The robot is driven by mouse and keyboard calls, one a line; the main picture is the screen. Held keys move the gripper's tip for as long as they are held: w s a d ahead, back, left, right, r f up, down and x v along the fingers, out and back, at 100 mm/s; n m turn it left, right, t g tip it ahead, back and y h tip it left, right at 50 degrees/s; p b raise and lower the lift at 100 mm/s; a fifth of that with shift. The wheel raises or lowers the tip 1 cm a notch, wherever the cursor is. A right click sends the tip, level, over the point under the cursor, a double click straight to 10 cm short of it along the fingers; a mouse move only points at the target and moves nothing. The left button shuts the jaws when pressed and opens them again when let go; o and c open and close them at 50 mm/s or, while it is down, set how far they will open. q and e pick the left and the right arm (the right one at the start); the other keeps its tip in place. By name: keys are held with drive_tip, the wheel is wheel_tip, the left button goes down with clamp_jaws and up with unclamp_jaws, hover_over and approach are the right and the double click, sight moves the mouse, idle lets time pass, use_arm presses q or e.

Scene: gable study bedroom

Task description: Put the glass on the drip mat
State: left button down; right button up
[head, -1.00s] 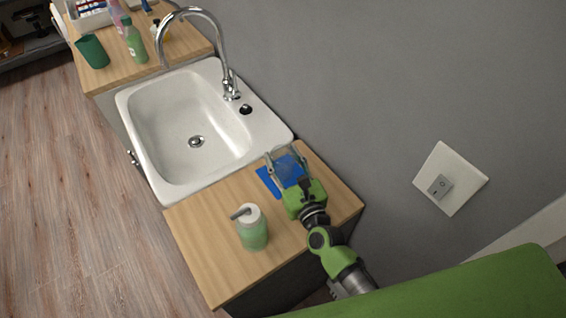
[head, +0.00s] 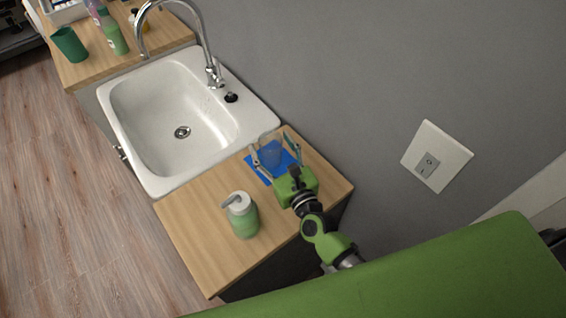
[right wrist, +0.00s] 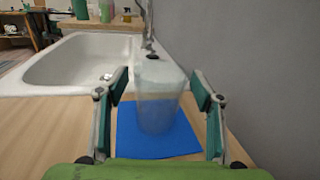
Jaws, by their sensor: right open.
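The clear glass (head: 269,147) stands upright on the blue drip mat (head: 257,168), on the wooden counter beside the sink. In the right wrist view the glass (right wrist: 158,108) has its base on the blue mat (right wrist: 130,137). My right gripper (head: 274,150) is open, with one finger on each side of the glass. In the right wrist view the fingers (right wrist: 160,80) show gaps to the glass on both sides. My left gripper is not in view.
A soap dispenser (head: 242,216) stands on the counter left of my right arm. The white sink (head: 140,165) and tap (head: 207,50) lie beyond the mat. A green cup (head: 70,45) and bottles (head: 115,36) stand on the far counter. The grey wall (head: 340,80) is close on the right.

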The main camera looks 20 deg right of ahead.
drive_tip(key=s, duration=0.3)
drive_tip(key=s+d+b, duration=0.1)
drive_tip(key=s, duration=0.2)
drive_tip(key=s+b, duration=0.1)
drive_tip(key=s, duration=0.2)
drive_tip(key=shift+s+d+f, duration=0.15)
drive_tip(key=shift+s+d, duration=0.15)
drive_tip(key=shift+s, duration=0.05)
drive_tip(key=shift+s+d, duration=0.1)
drive_tip(key=shift+s, duration=0.55)
